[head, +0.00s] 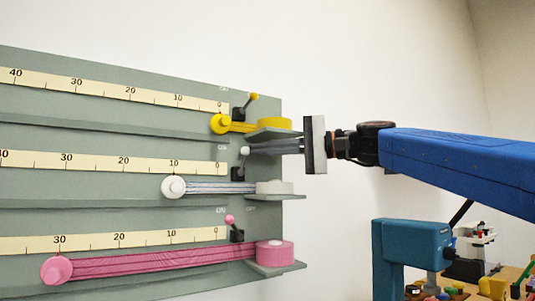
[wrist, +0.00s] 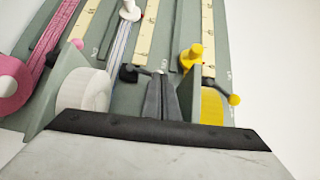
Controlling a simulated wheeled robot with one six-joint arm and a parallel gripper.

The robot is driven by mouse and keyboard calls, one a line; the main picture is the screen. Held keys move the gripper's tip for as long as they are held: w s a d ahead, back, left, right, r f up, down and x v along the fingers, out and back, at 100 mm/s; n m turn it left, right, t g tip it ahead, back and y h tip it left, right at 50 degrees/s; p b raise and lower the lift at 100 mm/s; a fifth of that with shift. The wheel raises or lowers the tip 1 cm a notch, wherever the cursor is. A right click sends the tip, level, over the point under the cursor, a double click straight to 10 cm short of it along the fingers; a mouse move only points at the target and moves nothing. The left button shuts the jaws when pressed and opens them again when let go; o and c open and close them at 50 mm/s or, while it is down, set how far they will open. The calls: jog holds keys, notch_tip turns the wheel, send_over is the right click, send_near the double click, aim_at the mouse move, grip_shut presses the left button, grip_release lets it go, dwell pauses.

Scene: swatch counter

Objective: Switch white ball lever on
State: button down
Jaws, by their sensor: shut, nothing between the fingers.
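The white ball lever (head: 244,151) rises from a dark base (head: 238,174) on the grey-green board, at the right end of the middle row. It leans slightly right of upright. My gripper (head: 252,149) is shut and empty, reaching in from the right. Its fingertips are right at the white ball; I cannot tell whether they touch it. In the wrist view the fingers (wrist: 160,80) are together, and the ball (wrist: 162,72) shows small at their tips. The lever's dark base (wrist: 128,74) is to their left. Its stem is largely hidden.
Above is a yellow ball lever (head: 254,97), tilted right; below is a pink ball lever (head: 230,219), tilted left. A teal device (head: 412,240) stands lower right.

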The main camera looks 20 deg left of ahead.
jog(key=shift+s+a+r, duration=0.45)
jog(key=shift+s+a, duration=0.05)
jog(key=shift+s, duration=0.1)
dwell(0.6)
jog(key=w+d, duration=0.1)
jog(key=d, duration=1.6)
jog(key=shift+w+d+r, duration=0.15)
jog(key=shift+w+r, duration=0.05)
jog(key=shift+w, duration=0.1)
